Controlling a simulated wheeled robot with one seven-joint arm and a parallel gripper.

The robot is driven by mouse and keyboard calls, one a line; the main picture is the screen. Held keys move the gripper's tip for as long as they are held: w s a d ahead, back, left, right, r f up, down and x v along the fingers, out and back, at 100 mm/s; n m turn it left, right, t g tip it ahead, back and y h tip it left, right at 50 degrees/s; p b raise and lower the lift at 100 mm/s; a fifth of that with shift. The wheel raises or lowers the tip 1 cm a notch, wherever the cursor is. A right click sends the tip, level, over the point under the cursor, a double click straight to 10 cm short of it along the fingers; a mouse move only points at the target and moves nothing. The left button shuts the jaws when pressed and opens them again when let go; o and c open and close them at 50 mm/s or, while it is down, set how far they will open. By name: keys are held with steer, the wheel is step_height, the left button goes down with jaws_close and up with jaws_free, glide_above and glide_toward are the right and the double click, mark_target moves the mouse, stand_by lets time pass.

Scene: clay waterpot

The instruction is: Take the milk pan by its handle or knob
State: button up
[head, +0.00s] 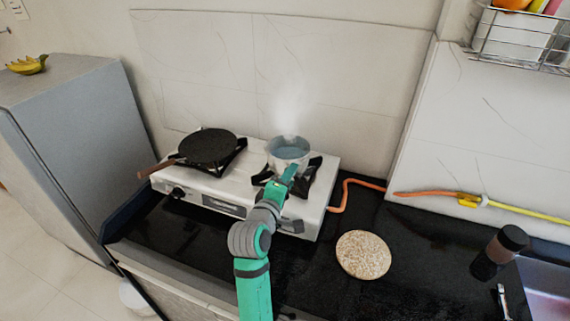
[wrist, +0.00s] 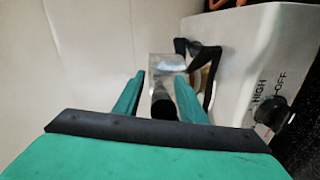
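The milk pan (head: 275,157) is a small light metal pan with bluish liquid in it, on the right burner of the stove, with steam above it. In the wrist view the pan body (wrist: 167,64) is ahead of the fingers, and its dark handle (wrist: 163,107) points towards me. My gripper (head: 291,171) is at the near side of the pan in the head view, where the arm hides the handle. In the wrist view my gripper (wrist: 160,78) is open, with one green finger on each side of the handle. A gap shows on the left; contact on the right is unclear.
The white stove (head: 318,200) also bears a black flat pan (head: 207,146) on the left burner. An orange hose (head: 352,182) runs right of the stove. A round speckled board (head: 363,254) and a dark bottle (head: 497,254) are on the black counter. A grey fridge (head: 80,125) stands left.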

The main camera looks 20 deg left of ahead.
steer(key=shift+d, duration=0.1)
jaws_close()
steer(key=shift+r, duration=0.1)
